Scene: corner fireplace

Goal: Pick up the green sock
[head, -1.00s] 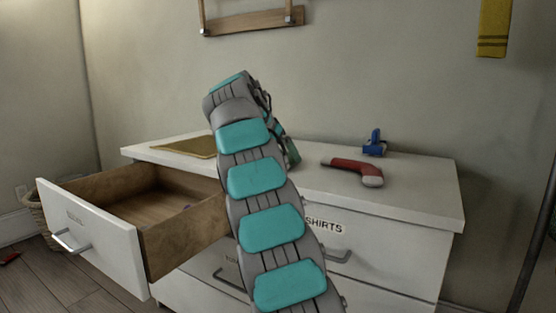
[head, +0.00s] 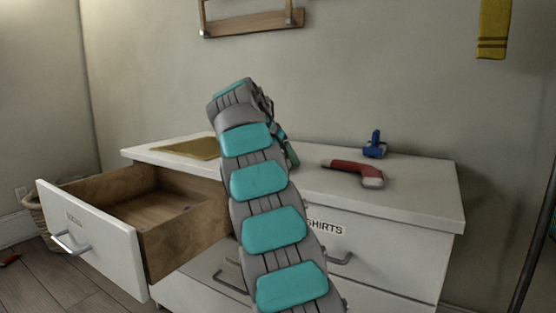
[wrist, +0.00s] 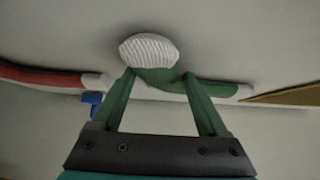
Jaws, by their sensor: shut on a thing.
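The green sock (wrist: 222,89) has a white ribbed cuff (wrist: 149,49) and shows in the wrist view just past my fingertips. My gripper (wrist: 158,76) is shut on the sock, with its green part between the two fingers. The sock's foot stretches to the right behind the right finger, over the pale dresser top. I cannot tell whether the sock is clear of that top. In the head view my arm hides most of the gripper; a bit of green (head: 291,153) shows at the arm's right side, and I cannot tell finger from sock there.
The white dresser (head: 420,194) has an open drawer (head: 96,242) at left. On its top lie a red sock-like thing (head: 350,167), a small blue object (head: 375,147) and a mustard cloth (head: 190,148). A wooden rack (head: 250,22) and a yellow cloth (head: 493,28) hang on the wall.

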